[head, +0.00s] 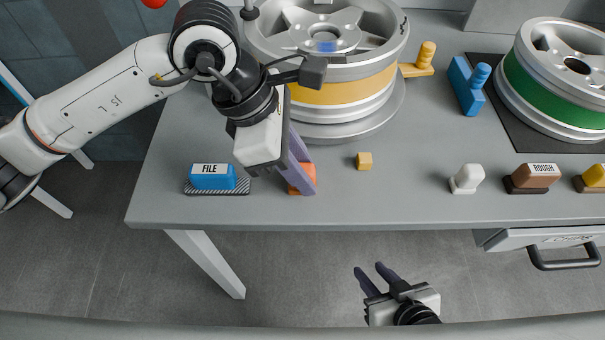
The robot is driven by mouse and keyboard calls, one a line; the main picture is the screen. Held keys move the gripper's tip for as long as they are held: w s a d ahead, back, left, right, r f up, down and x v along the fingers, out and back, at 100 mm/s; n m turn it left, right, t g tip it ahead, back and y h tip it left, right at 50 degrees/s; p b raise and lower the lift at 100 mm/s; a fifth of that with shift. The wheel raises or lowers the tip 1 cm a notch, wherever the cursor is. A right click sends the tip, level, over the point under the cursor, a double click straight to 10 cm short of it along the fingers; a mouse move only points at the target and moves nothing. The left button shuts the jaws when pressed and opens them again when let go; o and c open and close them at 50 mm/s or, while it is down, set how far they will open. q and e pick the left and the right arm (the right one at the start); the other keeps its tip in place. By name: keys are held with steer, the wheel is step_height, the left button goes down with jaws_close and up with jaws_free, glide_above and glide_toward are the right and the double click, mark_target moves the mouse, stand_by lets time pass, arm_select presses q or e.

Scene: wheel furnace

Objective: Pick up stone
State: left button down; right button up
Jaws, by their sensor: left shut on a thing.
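My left gripper (302,180) reaches down over the table's front part. It is shut on an orange block (308,171), partly hidden by the fingers. I cannot tell whether the block touches the table. No label shows on it; a brown block (535,177) marked ROUGH lies at the right, with a white one (467,179) and a yellow one (594,177) beside it. My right gripper (372,270) is open and empty, below the table's front edge in the picture.
A blue FILE block (212,177) sits on a striped base left of my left gripper. A small tan cube (364,161) lies to its right. Wheels with a yellow band (345,88) and green band (550,100) stand behind. A drawer handle (565,258) juts out at front right.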

arm_select(q)
step_height(320, 180, up, 10)
steer(key=shift+r, duration=0.1)
stand_by(0.4)
